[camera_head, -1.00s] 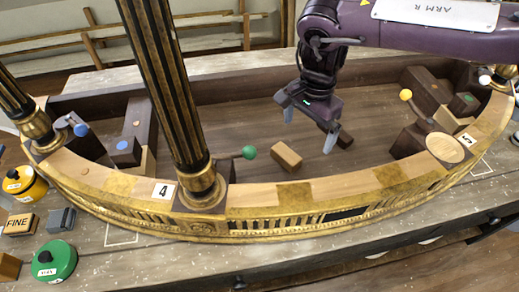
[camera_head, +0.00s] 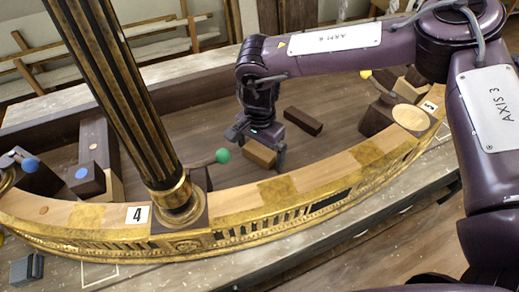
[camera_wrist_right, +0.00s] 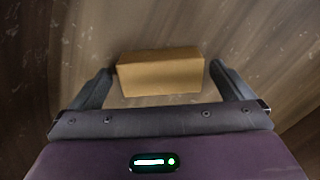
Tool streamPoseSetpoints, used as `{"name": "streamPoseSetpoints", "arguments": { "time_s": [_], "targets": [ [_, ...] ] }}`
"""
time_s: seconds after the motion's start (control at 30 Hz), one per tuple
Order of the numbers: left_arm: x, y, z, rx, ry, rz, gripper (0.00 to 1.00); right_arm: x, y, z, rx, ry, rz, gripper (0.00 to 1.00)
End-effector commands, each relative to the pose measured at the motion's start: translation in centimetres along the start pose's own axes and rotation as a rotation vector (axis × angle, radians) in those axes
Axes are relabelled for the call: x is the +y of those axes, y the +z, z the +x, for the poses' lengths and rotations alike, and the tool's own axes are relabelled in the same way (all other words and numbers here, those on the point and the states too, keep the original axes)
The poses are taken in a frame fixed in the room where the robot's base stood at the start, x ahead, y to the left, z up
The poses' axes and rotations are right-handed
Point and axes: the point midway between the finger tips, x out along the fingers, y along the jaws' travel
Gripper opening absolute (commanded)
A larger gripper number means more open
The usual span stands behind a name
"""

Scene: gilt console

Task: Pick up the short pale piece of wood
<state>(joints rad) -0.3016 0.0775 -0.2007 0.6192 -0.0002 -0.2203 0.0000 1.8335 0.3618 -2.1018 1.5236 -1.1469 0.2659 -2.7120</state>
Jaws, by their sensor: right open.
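The short pale piece of wood (camera_head: 259,154) lies on the floor of the console's curved recess, behind the gilt front rim. In the right wrist view the pale block (camera_wrist_right: 160,73) lies crosswise between the two fingers, with a gap at each end. My right gripper (camera_head: 258,158) is open and stands over the block in the head view, hiding part of it. In the right wrist view my right gripper (camera_wrist_right: 160,88) has its fingers apart on either side of the block. My left gripper is not in view.
A dark wood block (camera_head: 303,121) lies just behind and right of the pale one. The gilt front rim (camera_head: 290,205) curves close in front. A green knob (camera_head: 222,156) on a lever and a black-and-gold column (camera_head: 118,100) stand to the left.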

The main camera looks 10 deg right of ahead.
Motion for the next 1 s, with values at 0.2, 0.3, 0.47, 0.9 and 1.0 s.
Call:
{"name": "streamPoseSetpoints", "arguments": {
  "time_s": [0.2, 0.3, 0.47, 0.9, 1.0],
  "targets": [
    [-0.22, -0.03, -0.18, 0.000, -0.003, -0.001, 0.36, -0.01, -0.02, 0.80, 0.001, -0.001, 0.001, 1.00],
    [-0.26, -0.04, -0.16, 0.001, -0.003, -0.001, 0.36, -0.01, -0.03, 0.79, 0.001, -0.001, 0.001, 1.00],
    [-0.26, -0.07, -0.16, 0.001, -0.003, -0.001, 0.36, -0.01, -0.03, 0.77, 0.001, -0.001, 0.001, 0.80],
    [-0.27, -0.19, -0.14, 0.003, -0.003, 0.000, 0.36, -0.02, -0.03, 0.69, 0.001, -0.001, 0.001, 0.54],
    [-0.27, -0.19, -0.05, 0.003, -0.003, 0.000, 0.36, -0.06, -0.04, 0.37, 0.001, -0.002, 0.001, 0.54]
  ]
}}
